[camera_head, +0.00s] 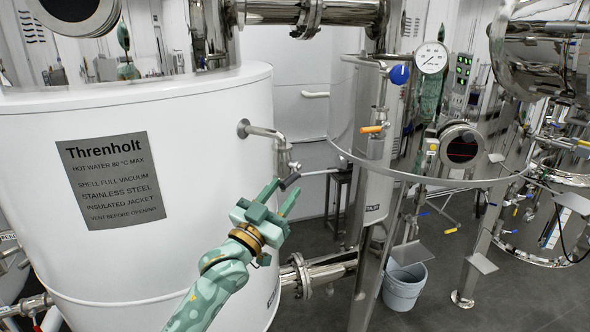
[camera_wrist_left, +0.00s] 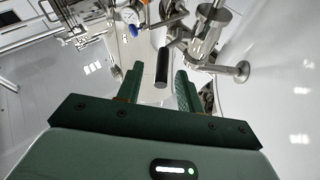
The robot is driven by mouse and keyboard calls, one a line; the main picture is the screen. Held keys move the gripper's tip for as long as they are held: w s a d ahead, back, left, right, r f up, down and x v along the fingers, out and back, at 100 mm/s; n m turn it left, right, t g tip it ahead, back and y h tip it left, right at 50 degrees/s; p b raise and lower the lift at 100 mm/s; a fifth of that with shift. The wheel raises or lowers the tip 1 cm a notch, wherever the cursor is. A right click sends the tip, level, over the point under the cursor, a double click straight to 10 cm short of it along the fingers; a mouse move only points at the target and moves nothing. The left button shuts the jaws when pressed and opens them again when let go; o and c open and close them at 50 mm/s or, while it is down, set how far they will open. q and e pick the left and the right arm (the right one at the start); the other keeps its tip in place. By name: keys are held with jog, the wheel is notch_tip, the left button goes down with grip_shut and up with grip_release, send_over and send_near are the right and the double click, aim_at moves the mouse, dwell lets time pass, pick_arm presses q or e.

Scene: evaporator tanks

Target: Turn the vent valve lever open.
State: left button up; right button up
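The vent valve (camera_head: 284,158) sits on the end of a short bent steel pipe that comes out of the white Threnholt tank (camera_head: 210,130). Its lever has a black grip (camera_head: 290,180) that slants down to the left. My left gripper (camera_head: 281,192) is open just at the lever, with its fingers pointing up. In the left wrist view the black grip (camera_wrist_left: 161,68) shows between the two green fingertips, with a gap on each side. I cannot tell whether it is deep enough between them, and neither finger clearly touches it. My right gripper is not in view.
An orange-handled valve (camera_head: 371,129), a blue knob (camera_head: 399,75) and a pressure gauge (camera_head: 431,58) are on the steel vessel to the right. A grey bucket (camera_head: 404,287) stands on the floor. A flanged steel pipe (camera_head: 325,270) runs below my left gripper.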

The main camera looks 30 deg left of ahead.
aim_at(294, 174)
pick_arm(q)
jog(key=x, duration=0.4)
jog(key=shift+a+r+p, duration=0.15)
jog(key=shift+r+p, duration=0.05)
jog(key=shift+p, duration=0.2)
jog(key=shift+w, duration=0.5)
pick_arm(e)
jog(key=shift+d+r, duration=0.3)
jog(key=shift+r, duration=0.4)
pick_arm(q)
jog(key=shift+c, duration=0.4)
